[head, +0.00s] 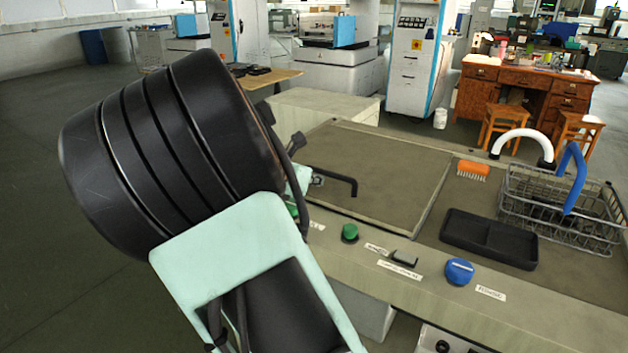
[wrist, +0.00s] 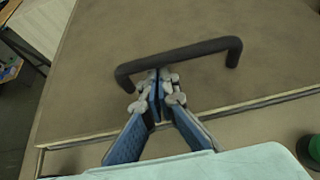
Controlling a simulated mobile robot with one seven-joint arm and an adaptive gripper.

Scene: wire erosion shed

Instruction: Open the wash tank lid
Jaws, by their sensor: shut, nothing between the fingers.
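The wash tank lid (head: 392,172) is a flat brown-grey panel in the bench top, lying level and closed in its frame. It fills most of the wrist view (wrist: 235,85). Its black bar handle (head: 343,181) stands near the lid's front left part; the wrist view shows the handle (wrist: 185,55) whole, with both bent ends. My gripper (wrist: 158,82) is shut and empty, its fingertips close to the near side of the handle by its left end. I cannot tell whether they touch it. In the head view my arm hides most of the gripper.
Right of the lid are an orange brush (head: 473,170), a black tray (head: 488,239) and a wire basket (head: 530,222) with a blue handle.

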